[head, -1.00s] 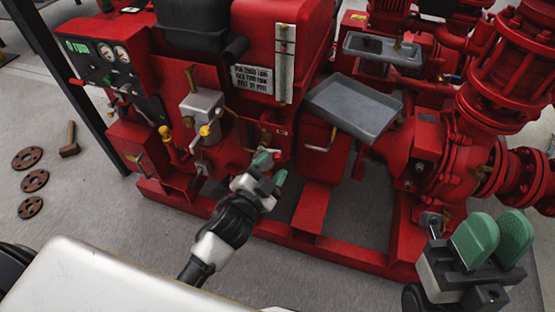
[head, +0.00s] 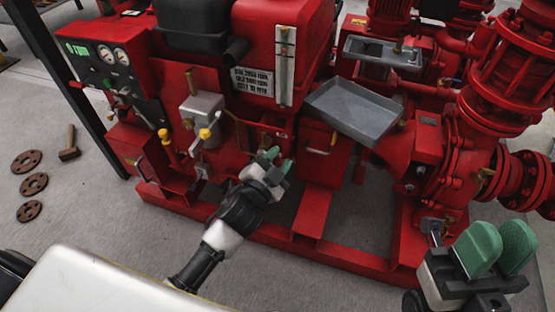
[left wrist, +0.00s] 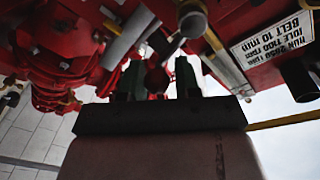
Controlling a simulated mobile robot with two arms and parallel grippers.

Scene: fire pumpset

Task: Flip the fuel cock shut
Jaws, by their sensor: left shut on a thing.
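The fuel cock sits low on the red engine side below the fuel tank (head: 284,40), by my left gripper (head: 277,160). In the head view the cock is mostly hidden by the green fingers. In the left wrist view a small red part, which looks like its lever (left wrist: 157,80), lies between the two fingers (left wrist: 160,82). My left gripper is shut on it. The lever's exact angle cannot be made out. My right gripper (head: 497,250) is at the lower right, away from the cock, empty, with a gap between its green fingers.
A grey tray (head: 352,110) juts out right of the cock. The red base frame (head: 330,255) runs below. Flanges (head: 30,185) and a hammer (head: 70,145) lie on the floor at left.

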